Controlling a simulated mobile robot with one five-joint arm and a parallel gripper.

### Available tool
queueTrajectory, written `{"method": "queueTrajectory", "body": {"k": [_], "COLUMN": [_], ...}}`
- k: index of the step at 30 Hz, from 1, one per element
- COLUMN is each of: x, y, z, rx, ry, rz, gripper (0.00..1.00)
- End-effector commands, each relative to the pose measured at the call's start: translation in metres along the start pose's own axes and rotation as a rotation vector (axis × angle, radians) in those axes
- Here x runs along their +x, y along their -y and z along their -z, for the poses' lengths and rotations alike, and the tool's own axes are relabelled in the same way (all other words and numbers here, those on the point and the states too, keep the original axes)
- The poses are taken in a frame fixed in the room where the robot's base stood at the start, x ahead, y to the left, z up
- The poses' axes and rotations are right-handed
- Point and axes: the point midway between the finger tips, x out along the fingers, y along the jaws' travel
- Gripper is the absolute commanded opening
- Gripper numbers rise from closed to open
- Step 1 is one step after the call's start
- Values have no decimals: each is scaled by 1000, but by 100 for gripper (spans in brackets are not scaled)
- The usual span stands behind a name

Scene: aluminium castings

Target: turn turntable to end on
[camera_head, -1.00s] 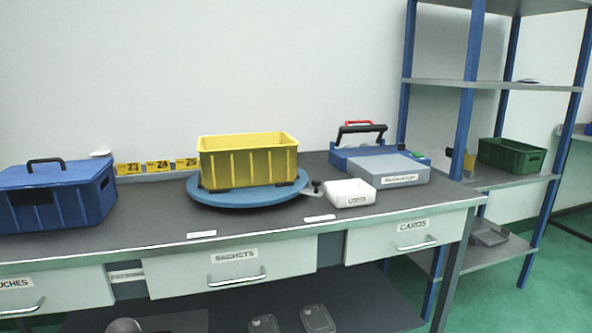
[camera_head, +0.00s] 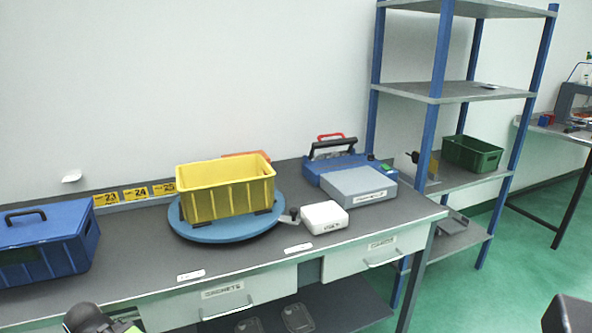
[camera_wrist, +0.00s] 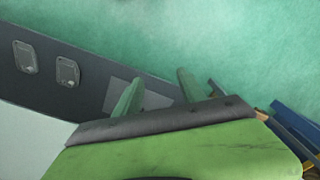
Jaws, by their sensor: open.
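In the head view, the round blue turntable (camera_head: 222,231) lies on the grey bench left of centre. A yellow crate (camera_head: 226,192) stands on it, its long side facing roughly towards me and slightly skewed. A small dark-knobbed handle (camera_head: 291,213) juts from the turntable's right edge, close to a white box. In the wrist view, my gripper (camera_wrist: 157,92) shows two green fingers spread apart with nothing between them, above the floor and a low shelf. The gripper's fingers are not clear in the head view.
A white box (camera_head: 324,217), a grey box (camera_head: 358,186) and a blue case (camera_head: 337,167) stand right of the turntable. A blue lidded bin (camera_head: 45,243) is at the left. The bench front is mostly clear. A shelf rack (camera_head: 436,98) holds a green crate (camera_head: 472,153).

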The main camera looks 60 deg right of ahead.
Motion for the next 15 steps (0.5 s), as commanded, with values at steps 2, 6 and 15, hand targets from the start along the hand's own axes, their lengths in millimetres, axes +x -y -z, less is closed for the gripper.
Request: {"method": "queueTrajectory", "body": {"k": [2, 6, 15], "x": [-71, -143, -288], "y": [0, 0, -3], "z": [3, 8, 18], "rx": [0, 0, -5], "ry": [-5, -14, -31], "rz": [0, 0, 2], "gripper": [48, 48, 48]}}
